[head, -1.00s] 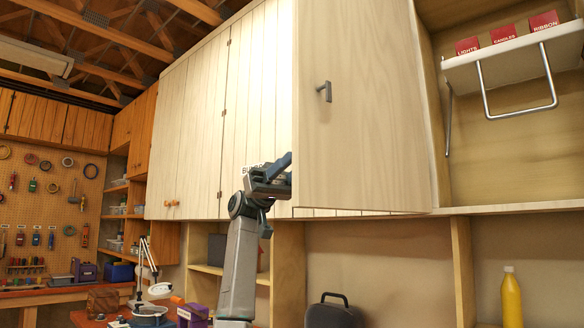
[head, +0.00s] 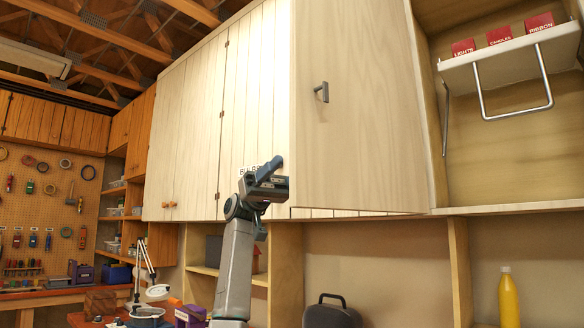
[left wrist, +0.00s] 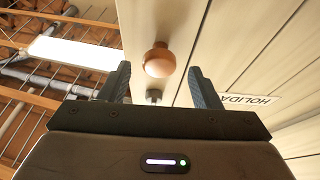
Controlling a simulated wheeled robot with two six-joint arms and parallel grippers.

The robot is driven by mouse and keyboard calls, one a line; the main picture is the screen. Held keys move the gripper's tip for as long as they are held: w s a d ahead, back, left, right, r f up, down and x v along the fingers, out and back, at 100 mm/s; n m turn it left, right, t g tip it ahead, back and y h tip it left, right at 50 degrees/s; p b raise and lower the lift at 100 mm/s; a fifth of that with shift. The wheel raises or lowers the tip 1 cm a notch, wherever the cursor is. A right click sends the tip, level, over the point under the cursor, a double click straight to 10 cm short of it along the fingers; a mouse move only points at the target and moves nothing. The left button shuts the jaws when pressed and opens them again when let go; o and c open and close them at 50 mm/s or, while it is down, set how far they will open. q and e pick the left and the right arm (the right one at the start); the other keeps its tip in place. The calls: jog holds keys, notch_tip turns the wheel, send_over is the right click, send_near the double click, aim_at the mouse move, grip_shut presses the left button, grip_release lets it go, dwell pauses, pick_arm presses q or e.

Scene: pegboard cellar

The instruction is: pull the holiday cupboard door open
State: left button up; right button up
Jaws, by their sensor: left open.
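The cupboard has pale planked doors (head: 255,100) in the head view. In the left wrist view, a planked door (left wrist: 230,50) carries an upside-down HOLIDAY label (left wrist: 248,100) and a round wooden knob (left wrist: 159,60). My left gripper (head: 270,168) is open, raised at the lower right of the planked doors. In the wrist view its two fingers stand on either side of the knob with gaps, not closed on it. The knob is hidden in the head view. My right gripper is not in view.
Further right, an open bay holds a shelf (head: 510,52) with red boxes. Below are a yellow bottle (head: 509,298) and a dark case (head: 332,312).

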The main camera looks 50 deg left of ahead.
pick_arm(q)
jog(key=v, duration=0.9)
jog(key=shift+a+b, duration=0.2)
jog(key=shift+b, duration=0.2)
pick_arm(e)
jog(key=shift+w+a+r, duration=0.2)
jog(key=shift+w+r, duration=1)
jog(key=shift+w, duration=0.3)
pick_arm(q)
jog(key=shift+f, duration=0.1)
